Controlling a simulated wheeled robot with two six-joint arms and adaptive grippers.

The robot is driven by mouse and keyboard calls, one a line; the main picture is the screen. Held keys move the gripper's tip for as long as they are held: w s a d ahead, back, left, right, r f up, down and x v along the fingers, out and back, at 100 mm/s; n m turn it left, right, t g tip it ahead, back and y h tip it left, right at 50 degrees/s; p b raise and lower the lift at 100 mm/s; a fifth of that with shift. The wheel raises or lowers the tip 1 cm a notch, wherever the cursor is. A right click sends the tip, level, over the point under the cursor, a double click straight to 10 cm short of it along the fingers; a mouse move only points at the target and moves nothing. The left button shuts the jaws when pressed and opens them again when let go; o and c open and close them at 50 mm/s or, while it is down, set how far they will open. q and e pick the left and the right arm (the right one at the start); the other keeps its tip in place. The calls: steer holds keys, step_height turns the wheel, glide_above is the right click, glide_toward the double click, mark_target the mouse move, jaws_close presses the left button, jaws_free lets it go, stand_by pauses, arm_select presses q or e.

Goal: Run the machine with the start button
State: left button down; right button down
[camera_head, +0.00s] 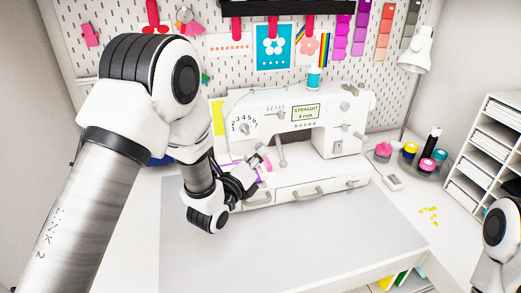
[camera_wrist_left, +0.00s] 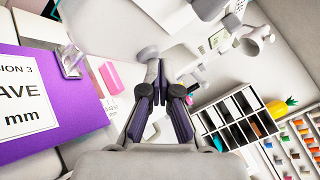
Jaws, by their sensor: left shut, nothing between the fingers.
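A white sewing machine (camera_head: 300,108) stands at the back of the table. Its small green screen (camera_head: 305,113) reads "STRAIGHT 4 mm". Knobs and levers show on its front, but I cannot tell which part is the start button. My right gripper is not in view.
A purple card (camera_wrist_left: 45,105) shows close by in the left wrist view. A grey mat (camera_head: 300,240) lies clear in front. Small jars (camera_head: 428,166), a lamp (camera_head: 416,52) and white shelves (camera_head: 487,150) stand at right.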

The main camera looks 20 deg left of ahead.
arm_select(q)
steer(key=shift+s+d+f+b, duration=0.1)
steer(key=shift+s+d+b, duration=0.05)
steer(key=shift+s+b, duration=0.2)
steer(key=shift+s+d, duration=0.1)
steer(key=shift+s+d, duration=0.2)
steer(key=shift+s, duration=0.1)
steer(key=s+d, duration=0.1)
steer(key=s+d+b, duration=0.1)
steer(key=s, duration=0.1)
steer(key=shift+s+d, duration=0.45)
steer(key=shift+s, duration=0.2)
